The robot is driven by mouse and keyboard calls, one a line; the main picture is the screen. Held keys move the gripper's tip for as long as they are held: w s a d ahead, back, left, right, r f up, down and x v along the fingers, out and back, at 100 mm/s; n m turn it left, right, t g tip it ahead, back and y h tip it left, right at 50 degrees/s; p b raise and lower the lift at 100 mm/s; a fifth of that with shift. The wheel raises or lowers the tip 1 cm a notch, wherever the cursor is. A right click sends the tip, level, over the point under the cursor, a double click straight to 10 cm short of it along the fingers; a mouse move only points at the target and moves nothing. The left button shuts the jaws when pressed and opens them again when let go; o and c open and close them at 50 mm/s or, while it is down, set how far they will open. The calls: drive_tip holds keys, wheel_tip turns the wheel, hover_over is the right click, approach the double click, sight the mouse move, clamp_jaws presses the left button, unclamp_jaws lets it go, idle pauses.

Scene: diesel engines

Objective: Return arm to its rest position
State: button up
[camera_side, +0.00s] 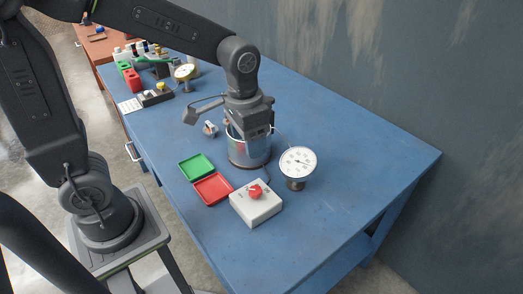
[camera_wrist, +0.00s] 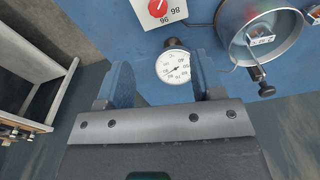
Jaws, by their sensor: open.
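My gripper (camera_side: 258,131) is over the blue workbench, above and in front of the metal pot (camera_side: 247,157) in the side view. Its fingertips are hard to make out there. In the wrist view my gripper (camera_wrist: 162,78) has its two fingers wide apart, with nothing held between them. A round white dial gauge (camera_side: 298,162) stands on the bench to the right of the gripper. The gauge (camera_wrist: 174,67) shows beyond the gap between the fingers in the wrist view. The pot (camera_wrist: 272,58) is at the upper right there, with a small labelled item inside.
A white box with a red knob (camera_side: 256,206) sits near the front. Green (camera_side: 196,168) and red (camera_side: 213,189) trays lie left of it. A second gauge (camera_side: 185,73) and several small items stand at the far left. The bench's right side (camera_side: 375,165) is clear.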

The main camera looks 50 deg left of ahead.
drive_tip(key=s+a+r+n+t, duration=0.1)
drive_tip(key=s+a+r+t, duration=0.2)
drive_tip(key=s, duration=0.7)
drive_tip(key=shift+r+n+t, duration=0.4)
drive_tip(key=shift+r+t, duration=0.6)
drive_tip(key=shift+r, duration=0.9)
